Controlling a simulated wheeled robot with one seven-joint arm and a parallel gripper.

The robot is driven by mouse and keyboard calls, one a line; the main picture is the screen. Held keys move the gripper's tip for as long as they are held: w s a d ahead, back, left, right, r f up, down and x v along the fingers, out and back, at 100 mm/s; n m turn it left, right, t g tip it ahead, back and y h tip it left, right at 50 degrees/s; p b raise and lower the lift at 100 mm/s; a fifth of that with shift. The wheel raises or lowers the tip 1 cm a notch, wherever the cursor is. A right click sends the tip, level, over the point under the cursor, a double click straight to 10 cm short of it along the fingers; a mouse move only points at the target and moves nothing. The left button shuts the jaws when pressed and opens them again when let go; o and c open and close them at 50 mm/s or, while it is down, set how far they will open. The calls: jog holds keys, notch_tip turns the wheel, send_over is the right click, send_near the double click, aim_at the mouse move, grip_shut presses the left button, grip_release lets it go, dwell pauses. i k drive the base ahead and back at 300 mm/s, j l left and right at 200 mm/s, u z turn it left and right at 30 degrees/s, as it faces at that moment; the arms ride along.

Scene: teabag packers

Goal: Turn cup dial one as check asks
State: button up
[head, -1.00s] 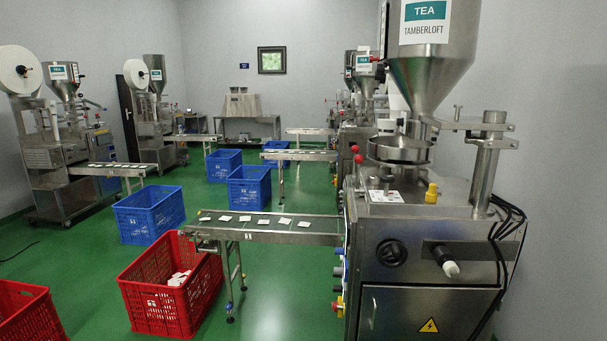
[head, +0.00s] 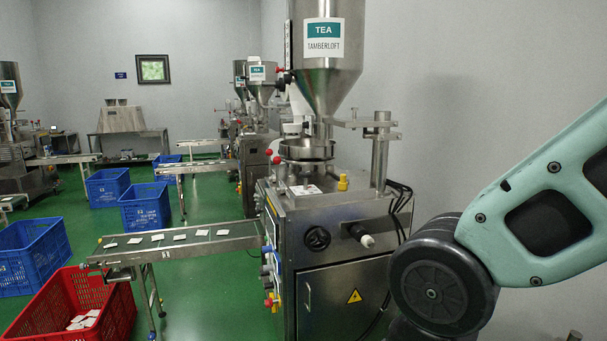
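The nearest tea packing machine (head: 340,240) stands right of centre, with a steel hopper (head: 325,75) labelled TEA and TAMBERLOFT above a round cup plate (head: 306,150). A black round dial (head: 317,238) sits on its front face; its setting is too small to read. A white-tipped handle (head: 362,235) sticks out to the right of the dial. My gripper is not in view.
A conveyor (head: 180,241) with several white teabags runs left from the machine. A red crate (head: 115,310) holding packets stands below its left end. Blue crates (head: 145,207) stand on the green floor. Black cables hang on the machine's right side.

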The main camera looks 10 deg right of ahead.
aim_at(305, 176)
jog(key=i+j, duration=0.4)
jog(key=i, duration=0.15)
jog(key=i+j, duration=0.4)
jog(key=i, duration=0.2)
jog(key=i+j+u, duration=0.1)
jog(key=i+j, duration=0.7)
jog(key=i, duration=0.35)
